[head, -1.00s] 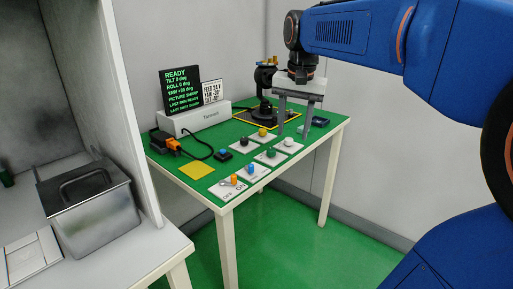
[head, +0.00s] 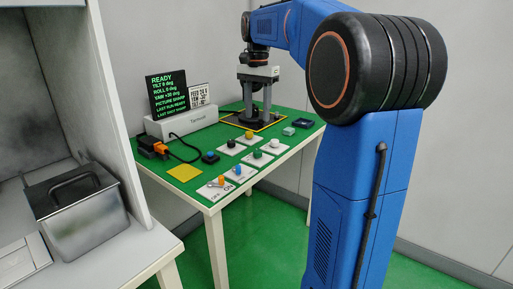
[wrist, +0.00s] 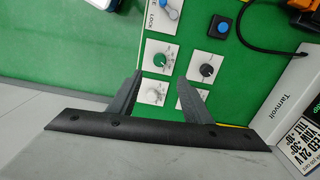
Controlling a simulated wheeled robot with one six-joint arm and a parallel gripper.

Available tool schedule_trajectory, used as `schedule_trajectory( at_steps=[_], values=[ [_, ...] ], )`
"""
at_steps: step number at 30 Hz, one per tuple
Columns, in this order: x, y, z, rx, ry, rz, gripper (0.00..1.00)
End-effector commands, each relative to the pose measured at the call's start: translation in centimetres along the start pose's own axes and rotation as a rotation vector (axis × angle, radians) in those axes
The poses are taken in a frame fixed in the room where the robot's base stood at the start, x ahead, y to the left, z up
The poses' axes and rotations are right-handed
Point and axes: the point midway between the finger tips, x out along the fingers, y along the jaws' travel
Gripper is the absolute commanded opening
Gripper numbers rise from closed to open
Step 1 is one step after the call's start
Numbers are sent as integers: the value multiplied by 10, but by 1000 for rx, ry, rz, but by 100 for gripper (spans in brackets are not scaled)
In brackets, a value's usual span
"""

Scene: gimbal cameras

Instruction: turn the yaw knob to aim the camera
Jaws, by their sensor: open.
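The control knobs sit on white plates on the green table: a black knob (head: 231,144), a yellow knob (head: 249,134), a green knob (head: 257,154) and a white knob (head: 275,143). I cannot read which is marked yaw. In the wrist view the black knob (wrist: 207,69), green knob (wrist: 158,60) and white knob (wrist: 153,95) show around my fingers; the yellow one seems hidden. My gripper (head: 256,110) is open and empty above the table, behind the knobs in the head view. It hides most of the gimbal camera. The screen (head: 168,92) reads yaw +30 deg; the card (head: 200,97) appears to read yaw -30.
A blue lever (head: 238,170) and an orange switch (head: 221,181) stand at the near corner. A blue button (head: 210,157), a yellow pad (head: 184,173) and an orange connector with black cable (head: 154,148) lie left. A metal bin (head: 72,213) stands on the left bench.

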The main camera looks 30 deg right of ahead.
Motion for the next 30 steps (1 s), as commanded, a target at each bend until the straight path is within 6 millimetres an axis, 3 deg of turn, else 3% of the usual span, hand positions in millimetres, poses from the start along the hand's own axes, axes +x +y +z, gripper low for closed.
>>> schedule_trajectory(
  at_steps=[18, 24, 30],
  values=[
    [108, 1, 1, -1, -1, 1, 45],
    [129, 0, 0, -1, 0, 0, 45],
    [135, 0, 0, -1, 0, 0, 45]
  ],
)
